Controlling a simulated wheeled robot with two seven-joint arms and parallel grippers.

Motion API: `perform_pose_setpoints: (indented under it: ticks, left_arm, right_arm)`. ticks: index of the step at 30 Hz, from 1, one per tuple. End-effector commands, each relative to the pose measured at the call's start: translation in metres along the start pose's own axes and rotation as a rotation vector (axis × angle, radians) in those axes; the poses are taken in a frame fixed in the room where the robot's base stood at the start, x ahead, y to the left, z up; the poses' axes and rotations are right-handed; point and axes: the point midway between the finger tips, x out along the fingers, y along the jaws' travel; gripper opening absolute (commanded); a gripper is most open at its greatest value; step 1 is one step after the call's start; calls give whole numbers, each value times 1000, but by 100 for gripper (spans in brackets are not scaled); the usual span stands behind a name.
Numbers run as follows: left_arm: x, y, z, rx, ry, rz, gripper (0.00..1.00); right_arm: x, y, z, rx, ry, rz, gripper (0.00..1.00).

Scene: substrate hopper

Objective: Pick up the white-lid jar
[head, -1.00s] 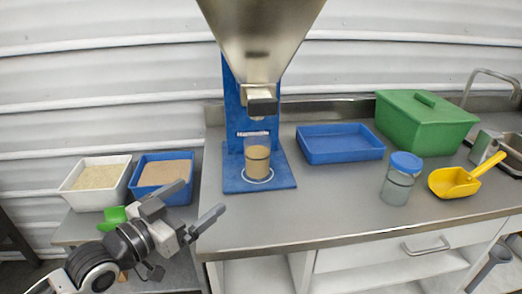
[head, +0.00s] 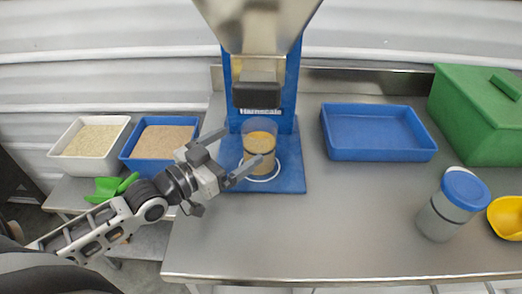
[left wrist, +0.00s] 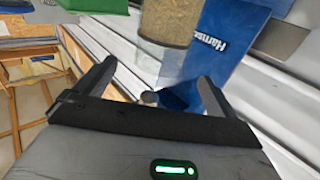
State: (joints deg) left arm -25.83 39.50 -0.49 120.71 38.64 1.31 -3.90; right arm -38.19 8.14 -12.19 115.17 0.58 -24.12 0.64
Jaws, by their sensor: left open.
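A clear open-topped jar (head: 260,150) with tan material stands upright on the blue hopper base, inside a white ring. No white lid shows on it. A jar with a blue lid (head: 465,190) stands on the bench at right. A small white rounded edge (head: 455,174) shows behind that lid; the rest is hidden, so I cannot tell whether it is the white-lid jar. My left gripper (head: 236,152) is open and empty, just left of the tan-filled jar. In the left wrist view that jar (left wrist: 170,22) appears beyond the open fingers. My right gripper is out of view.
The hopper (head: 257,20) hangs above the tan-filled jar, its blue stand behind. A blue tray (head: 378,150), green bin (head: 480,120) and yellow scoop (head: 508,216) lie to the right. White (head: 65,135) and blue (head: 130,150) tubs are at left. The bench front is clear.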

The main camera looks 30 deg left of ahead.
Motion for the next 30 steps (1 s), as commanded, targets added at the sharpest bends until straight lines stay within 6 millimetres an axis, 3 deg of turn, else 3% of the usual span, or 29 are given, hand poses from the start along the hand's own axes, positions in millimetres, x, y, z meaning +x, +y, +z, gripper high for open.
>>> perform_pose_setpoints:
  ticks: [2, 11, 21, 30]
  left_arm:
    - [0, -1, 18, 1, -2, 0, 95]
    - [23, 0, 16, 1, 2, -1, 95]
    - [70, 0, 14, 0, 4, -1, 95]
    - [75, 0, 16, 1, 1, 0, 95]
  right_arm:
    - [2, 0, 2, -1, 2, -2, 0]
    - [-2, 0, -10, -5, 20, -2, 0]
    - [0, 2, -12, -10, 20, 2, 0]
    - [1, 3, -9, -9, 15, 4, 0]
